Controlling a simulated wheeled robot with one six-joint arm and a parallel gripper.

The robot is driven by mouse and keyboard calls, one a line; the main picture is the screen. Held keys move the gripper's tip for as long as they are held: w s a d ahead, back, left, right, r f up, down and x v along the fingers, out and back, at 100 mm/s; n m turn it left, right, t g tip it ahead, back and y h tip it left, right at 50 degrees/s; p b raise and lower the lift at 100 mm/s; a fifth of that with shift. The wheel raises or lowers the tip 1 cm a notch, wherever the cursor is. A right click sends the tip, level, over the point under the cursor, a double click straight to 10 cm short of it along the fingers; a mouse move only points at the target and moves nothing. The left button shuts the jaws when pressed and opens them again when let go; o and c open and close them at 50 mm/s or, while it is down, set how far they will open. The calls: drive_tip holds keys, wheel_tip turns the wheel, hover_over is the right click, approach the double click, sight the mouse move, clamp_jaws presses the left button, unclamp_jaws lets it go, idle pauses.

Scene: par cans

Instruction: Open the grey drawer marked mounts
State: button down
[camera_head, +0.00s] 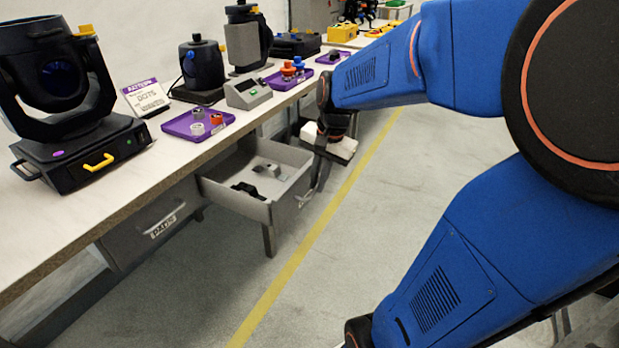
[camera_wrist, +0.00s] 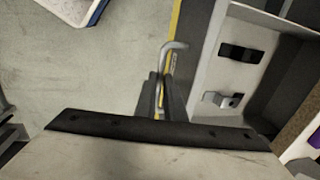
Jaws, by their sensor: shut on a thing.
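A grey drawer (camera_head: 232,200) stands well out from under the bench, with dark and grey bracket-like parts lying inside. Its front faces away from the bench, and I cannot read its label. My gripper (camera_head: 316,186) is at the drawer's front, shut on its handle. In the wrist view the two dark fingers of my gripper (camera_wrist: 165,98) close around the bent grey handle (camera_wrist: 172,50). The drawer (camera_wrist: 228,60) shows to the right of them, open, with a black part and a grey part in it.
A second grey drawer (camera_head: 145,228), with a white label that seems to read "parts", is shut at the left. The bench (camera_head: 150,170) carries stage lights, purple trays (camera_head: 180,124) and a sign.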

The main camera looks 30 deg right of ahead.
idle(0.3)
drive_tip(key=c, duration=2.1)
unclamp_jaws()
drive_tip(key=shift+r, duration=0.1)
drive_tip(key=s+r, duration=0.1)
drive_tip(key=r, duration=0.4)
drive_tip(key=s+d+r, duration=0.1)
drive_tip(key=r, duration=0.5)
drive_tip(key=s+r, duration=0.1)
drive_tip(key=r, duration=0.5)
drive_tip(key=shift+d, duration=0.4)
drive_tip(key=s+a+f+n+t, duration=0.1)
drive_tip(key=s+a+f+n, duration=0.2)
drive_tip(key=s+f+n, duration=0.1)
drive_tip(key=s+a+f+n+t, duration=0.1)
drive_tip(key=s+a+f+n, duration=0.2)
drive_tip(key=s+f, duration=0.1)
drive_tip(key=s+a+f+n+t+h, duration=0.1)
drive_tip(key=s+a+f+n, duration=0.1)
drive_tip(key=s+f+n, duration=0.2)
drive_tip(key=shift+s+a+f+n, duration=0.1)
drive_tip(key=shift+s+a+f, duration=0.05)
drive_tip(key=shift+f, duration=0.3)
drive_tip(key=shift+s+a+f+n, duration=0.1)
drive_tip(key=shift+s+f, duration=0.05)
drive_tip(key=shift+f, duration=0.3)
drive_tip(key=shift+s+a+f+n, duration=0.1)
drive_tip(key=shift+s+a+f, duration=0.05)
drive_tip(key=shift+f, duration=0.3)
